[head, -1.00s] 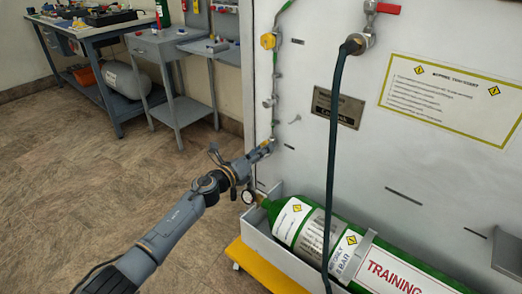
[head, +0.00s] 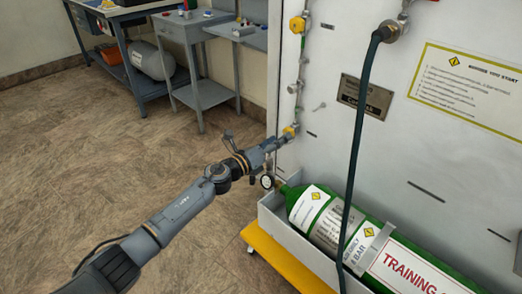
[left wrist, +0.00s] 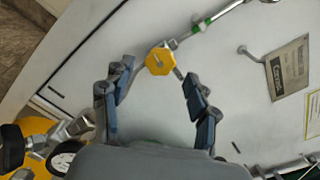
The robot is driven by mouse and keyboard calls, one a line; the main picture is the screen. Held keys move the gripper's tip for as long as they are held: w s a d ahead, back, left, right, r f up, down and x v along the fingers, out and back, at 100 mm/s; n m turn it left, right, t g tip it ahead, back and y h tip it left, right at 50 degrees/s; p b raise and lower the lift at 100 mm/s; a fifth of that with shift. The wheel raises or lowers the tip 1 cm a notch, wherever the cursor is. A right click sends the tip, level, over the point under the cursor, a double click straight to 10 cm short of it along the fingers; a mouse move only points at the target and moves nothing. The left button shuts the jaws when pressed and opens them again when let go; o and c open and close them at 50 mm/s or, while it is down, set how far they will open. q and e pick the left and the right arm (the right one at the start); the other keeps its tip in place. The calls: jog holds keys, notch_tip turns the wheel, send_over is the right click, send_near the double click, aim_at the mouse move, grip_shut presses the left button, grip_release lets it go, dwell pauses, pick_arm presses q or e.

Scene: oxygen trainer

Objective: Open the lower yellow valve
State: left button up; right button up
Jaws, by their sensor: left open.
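The lower yellow valve (head: 291,131) sits on the pipe on the white panel, partly hidden by my gripper in the head view. In the left wrist view its faceted yellow knob (left wrist: 160,62) is plain, between and just beyond the fingertips. My left gripper (head: 279,141) reaches it from the lower left. Its two dark-blue-padded fingers (left wrist: 157,82) are spread, one on each side of the valve, with visible gaps in that view. I cannot tell whether the fingertips overlap it in depth. The upper yellow valve (head: 297,25) is higher on the same pipe.
A green cylinder (head: 312,208) lies in a grey tray above a yellow base (head: 277,257), below the valve. A pressure gauge (head: 267,181) is close under my gripper. A dark hose (head: 356,150) hangs down the panel. Floor at left is clear.

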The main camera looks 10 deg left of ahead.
pick_arm(q)
jog(key=v, duration=0.9)
jog(key=shift+s, duration=0.15)
jog(key=shift+a, duration=0.1)
